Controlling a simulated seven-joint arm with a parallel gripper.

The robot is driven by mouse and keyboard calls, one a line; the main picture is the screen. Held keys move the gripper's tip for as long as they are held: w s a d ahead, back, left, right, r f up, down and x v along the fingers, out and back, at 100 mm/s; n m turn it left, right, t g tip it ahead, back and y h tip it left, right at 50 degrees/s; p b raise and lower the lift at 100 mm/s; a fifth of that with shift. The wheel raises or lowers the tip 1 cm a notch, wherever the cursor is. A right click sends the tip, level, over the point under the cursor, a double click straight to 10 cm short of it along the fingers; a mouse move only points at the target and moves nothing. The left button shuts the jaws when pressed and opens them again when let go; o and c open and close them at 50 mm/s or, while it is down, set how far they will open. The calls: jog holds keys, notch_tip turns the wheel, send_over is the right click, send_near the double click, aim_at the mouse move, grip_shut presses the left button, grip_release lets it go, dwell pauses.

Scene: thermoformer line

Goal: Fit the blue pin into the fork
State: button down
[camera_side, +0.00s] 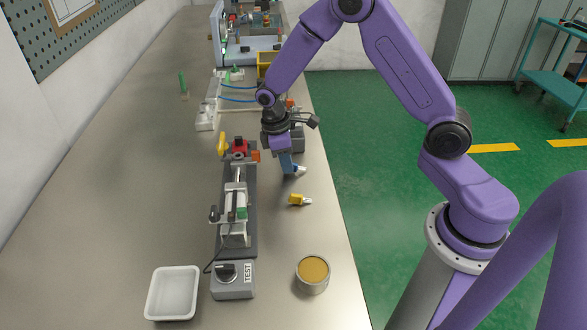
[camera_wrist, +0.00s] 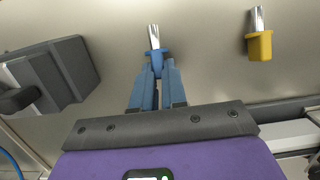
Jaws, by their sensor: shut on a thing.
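My gripper (camera_side: 286,164) is shut on the blue pin (camera_side: 298,171) and holds it near the right edge of the bench, to the right of the long dark fixture (camera_side: 254,228). In the wrist view, the blue pin (camera_wrist: 154,40) sticks out between the fingertips of my gripper (camera_wrist: 158,72). Its bare metal end points away from the jaws, and its blue part is partly hidden by the fingers. The fixture carries a red part (camera_side: 239,146) at its far end and a green part (camera_side: 241,212) nearer. I cannot make out which part is the fork.
A yellow pin (camera_side: 296,199) lies on the bench near my gripper and also shows in the wrist view (camera_wrist: 259,46). A dark grey block (camera_wrist: 66,70) stands close by. A white tray (camera_side: 173,292), a TEST box (camera_side: 232,288) and a round tin (camera_side: 312,274) stand in front.

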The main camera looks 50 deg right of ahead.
jog(key=shift+r, duration=2.75)
jog(key=shift+r, duration=0.4)
notch_tip(320, 180, up, 13)
jog(key=t+y, duration=0.1)
jog(key=w+a+f+m+t+y, duration=0.3)
jog(key=w+a+m+t+y, duration=0.1)
jog(key=w+a+t, duration=0.3)
jog(key=shift+w+a+t, duration=0.15)
jog(key=shift+w+t, duration=0.25)
jog(key=shift+t, duration=0.3)
jog(key=shift+w+a+r+t, duration=0.15)
jog(key=shift+r+t, duration=0.1)
jog(key=shift+t, duration=0.15)
jog(key=shift+w+r+m+t, duration=0.1)
jog(key=shift+r+m+t, duration=0.2)
jog(key=shift+m+t, duration=0.15)
